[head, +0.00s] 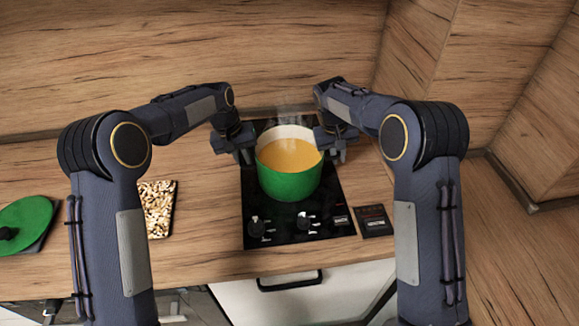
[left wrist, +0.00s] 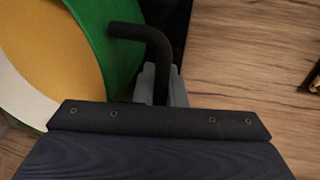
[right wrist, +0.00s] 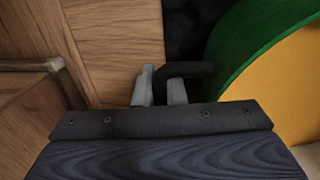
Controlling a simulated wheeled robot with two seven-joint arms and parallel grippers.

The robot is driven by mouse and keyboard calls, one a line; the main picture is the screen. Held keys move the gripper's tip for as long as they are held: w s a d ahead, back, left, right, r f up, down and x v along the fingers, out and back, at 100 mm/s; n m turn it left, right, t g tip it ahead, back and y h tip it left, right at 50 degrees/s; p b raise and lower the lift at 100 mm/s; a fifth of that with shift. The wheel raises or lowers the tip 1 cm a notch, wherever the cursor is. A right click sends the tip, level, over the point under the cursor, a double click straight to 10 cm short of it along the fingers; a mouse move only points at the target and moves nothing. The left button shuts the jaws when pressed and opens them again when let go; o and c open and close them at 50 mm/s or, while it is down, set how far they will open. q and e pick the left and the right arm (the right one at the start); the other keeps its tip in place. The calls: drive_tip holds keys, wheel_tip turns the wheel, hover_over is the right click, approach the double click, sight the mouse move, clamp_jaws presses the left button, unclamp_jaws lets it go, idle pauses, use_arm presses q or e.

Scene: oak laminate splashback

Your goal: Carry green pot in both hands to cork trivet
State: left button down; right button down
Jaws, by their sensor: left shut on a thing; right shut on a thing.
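The green pot (head: 290,186) is upright over the black hob (head: 262,222) and holds a yellow-orange liquid, with faint steam above it. I cannot tell whether its base touches the hob. My left gripper (head: 243,152) is shut on the pot's left handle; that dark bent handle (left wrist: 150,38) shows between its fingers in the left wrist view. My right gripper (head: 332,150) is shut on the other handle (right wrist: 185,70), seen in the right wrist view. The cork trivet is probably the speckled light-brown rectangle (head: 157,208) on the counter left of the hob.
A green lid (head: 24,222) with a black knob lies on a dark item at the far left. A small dark panel (head: 373,221) lies right of the hob. Wooden walls close off the back and right. Bare counter (head: 205,215) lies between trivet and hob.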

use_arm(q)
drive_tip(key=shift+w+r, duration=0.2)
drive_tip(key=shift+r, duration=0.1)
use_arm(e)
drive_tip(key=shift+w+r, duration=0.2)
drive_tip(key=shift+r, duration=0.05)
